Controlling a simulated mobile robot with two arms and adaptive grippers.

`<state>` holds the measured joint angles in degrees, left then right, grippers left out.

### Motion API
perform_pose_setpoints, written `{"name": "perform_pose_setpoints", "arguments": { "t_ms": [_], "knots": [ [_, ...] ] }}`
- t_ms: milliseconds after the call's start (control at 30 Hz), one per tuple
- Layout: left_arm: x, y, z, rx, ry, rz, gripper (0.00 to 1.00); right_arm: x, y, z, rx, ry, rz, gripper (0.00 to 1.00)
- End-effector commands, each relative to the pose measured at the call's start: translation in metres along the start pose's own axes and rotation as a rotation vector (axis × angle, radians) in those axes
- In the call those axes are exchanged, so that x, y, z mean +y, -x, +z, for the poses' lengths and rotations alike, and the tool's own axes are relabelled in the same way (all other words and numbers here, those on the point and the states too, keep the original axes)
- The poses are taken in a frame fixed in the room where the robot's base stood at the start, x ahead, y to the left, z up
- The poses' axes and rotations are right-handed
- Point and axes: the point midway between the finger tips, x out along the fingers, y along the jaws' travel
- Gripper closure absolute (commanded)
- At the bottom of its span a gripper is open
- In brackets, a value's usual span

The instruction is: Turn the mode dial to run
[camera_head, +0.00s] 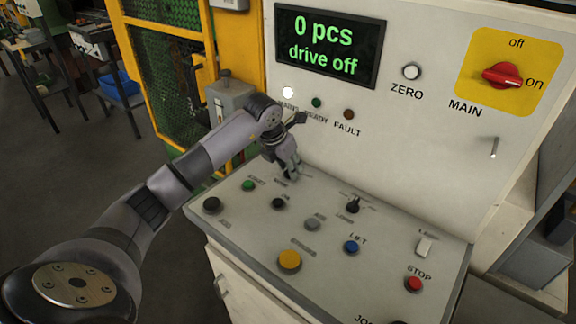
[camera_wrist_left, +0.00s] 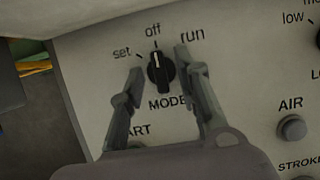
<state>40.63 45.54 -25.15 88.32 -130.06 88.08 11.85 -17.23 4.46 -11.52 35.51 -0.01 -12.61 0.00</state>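The mode dial (camera_wrist_left: 161,72) is a black knob with a white pointer line in the left wrist view. Its pointer is up at "off", between "set" on the left and "run" on the right. My left gripper (camera_wrist_left: 160,66) is open, with one finger on each side of the dial and gaps between fingers and knob. In the head view my left gripper (camera_head: 291,172) is low over the back of the sloping panel and appears to hide the dial. My right gripper is in neither view.
The control panel (camera_head: 235,214) carries several buttons, including a yellow one (camera_head: 289,260), a blue lift button (camera_head: 351,247) and a red stop button (camera_head: 414,284). The display (camera_head: 329,46) reads "0 pcs, drive off". The red main switch (camera_head: 502,76) points to "on".

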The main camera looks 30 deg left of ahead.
Motion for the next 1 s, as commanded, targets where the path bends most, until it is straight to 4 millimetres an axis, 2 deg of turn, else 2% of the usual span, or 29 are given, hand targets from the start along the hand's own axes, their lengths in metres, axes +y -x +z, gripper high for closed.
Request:
{"name": "perform_pose_setpoints", "arguments": {
  "t_ms": [67, 433, 1000],
  "knots": [
    [0.0000, 0.0002, 0.0000, 0.000, 0.000, 0.000, 0.76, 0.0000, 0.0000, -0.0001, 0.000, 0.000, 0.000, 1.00],
    [0.0001, 0.0006, 0.0001, 0.000, 0.000, 0.000, 1.00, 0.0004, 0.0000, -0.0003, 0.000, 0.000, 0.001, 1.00],
    [0.0014, -0.0001, -0.0001, 0.000, -0.044, -0.017, 1.00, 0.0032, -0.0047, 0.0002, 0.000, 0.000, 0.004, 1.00]
  ]
}}
